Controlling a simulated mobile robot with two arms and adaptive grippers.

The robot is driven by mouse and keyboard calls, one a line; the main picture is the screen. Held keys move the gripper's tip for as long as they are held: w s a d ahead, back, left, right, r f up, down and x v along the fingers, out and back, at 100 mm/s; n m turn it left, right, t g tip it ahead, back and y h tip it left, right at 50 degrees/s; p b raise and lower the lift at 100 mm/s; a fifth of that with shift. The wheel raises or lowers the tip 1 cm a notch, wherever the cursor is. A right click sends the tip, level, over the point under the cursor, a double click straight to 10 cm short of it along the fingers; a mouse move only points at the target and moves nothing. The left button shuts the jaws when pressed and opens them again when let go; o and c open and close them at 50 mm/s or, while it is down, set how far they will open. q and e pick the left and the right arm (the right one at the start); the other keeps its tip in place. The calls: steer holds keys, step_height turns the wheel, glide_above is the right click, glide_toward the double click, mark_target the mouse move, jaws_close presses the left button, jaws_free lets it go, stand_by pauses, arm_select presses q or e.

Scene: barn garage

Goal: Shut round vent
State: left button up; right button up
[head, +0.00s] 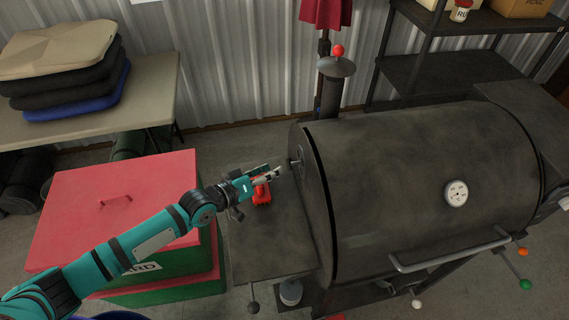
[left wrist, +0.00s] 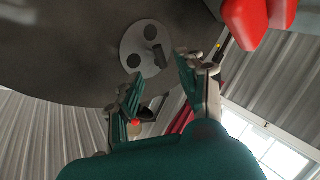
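The round vent (left wrist: 140,40) is a light grey disc on the dark end wall of the smoker (head: 420,180). In the left wrist view it shows dark round holes and a short peg-like knob (left wrist: 160,57). In the head view, only a small part at the end wall's edge (head: 297,162) shows. My left gripper (head: 280,175) is just left of that end wall, above the side shelf. In the left wrist view, its two fingers (left wrist: 157,80) are spread apart with nothing between them, close to the vent's knob. Contact cannot be told. My right gripper is not in view.
A red object (head: 262,193) sits on the side shelf (head: 270,245) below my left gripper. A chimney with a red knob (head: 338,51) stands behind the smoker's left end. A red-lidded box (head: 90,200) is left. A table with stacked cushions (head: 150,90) is behind.

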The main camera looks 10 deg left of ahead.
mark_target(288, 165)
arm_select(q)
steer(key=x, duration=0.6)
steer(key=shift+s, duration=0.1)
steer(key=shift+c, duration=0.5)
